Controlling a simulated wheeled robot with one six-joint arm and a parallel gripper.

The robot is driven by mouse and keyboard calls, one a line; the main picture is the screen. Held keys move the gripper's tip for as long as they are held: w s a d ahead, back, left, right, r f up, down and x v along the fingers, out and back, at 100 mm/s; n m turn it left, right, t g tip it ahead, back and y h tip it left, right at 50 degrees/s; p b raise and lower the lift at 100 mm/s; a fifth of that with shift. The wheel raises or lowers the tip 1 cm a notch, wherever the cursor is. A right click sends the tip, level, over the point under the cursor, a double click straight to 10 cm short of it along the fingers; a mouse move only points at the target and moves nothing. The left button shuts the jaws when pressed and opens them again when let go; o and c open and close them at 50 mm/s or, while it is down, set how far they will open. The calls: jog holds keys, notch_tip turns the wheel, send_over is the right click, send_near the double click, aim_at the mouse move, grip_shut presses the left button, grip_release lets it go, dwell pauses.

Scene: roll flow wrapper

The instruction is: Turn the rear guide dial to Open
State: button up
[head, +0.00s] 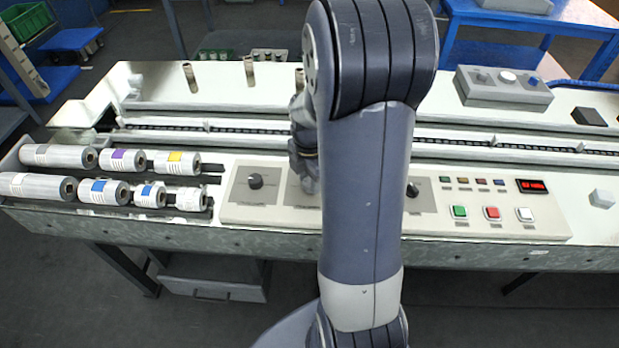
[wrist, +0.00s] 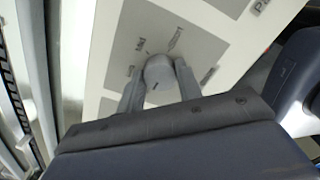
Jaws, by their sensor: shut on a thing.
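In the wrist view a round grey dial (wrist: 158,68) sits on a darker grey square of a pale panel. My gripper (wrist: 159,76) has one finger on each side of it and is shut on it. A short dark mark shows on the dial's face, and small labels stand around it, too blurred to read surely. In the head view my gripper (head: 308,182) is down at the middle plate of the control panel (head: 390,222), partly behind my arm. The dial it holds is hidden there. I cannot read whether this is the rear guide dial.
A dark dial (head: 255,181) stands left of my gripper and another dial (head: 412,190) right of my arm. A green button (head: 460,212), a red button (head: 492,213) and a red display (head: 532,186) lie further right. Several film rolls (head: 58,156) lie at the left.

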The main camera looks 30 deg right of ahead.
jog(key=shift+n, duration=0.5)
jog(key=o, duration=1)
jog(key=shift+c, duration=0.2)
notch_tip(320, 180, up, 11)
jog(key=shift+f, duration=0.2)
notch_tip(320, 180, down, 11)
jog(key=shift+r, duration=0.2)
jog(key=shift+r, duration=0.1)
dwell(0.5)
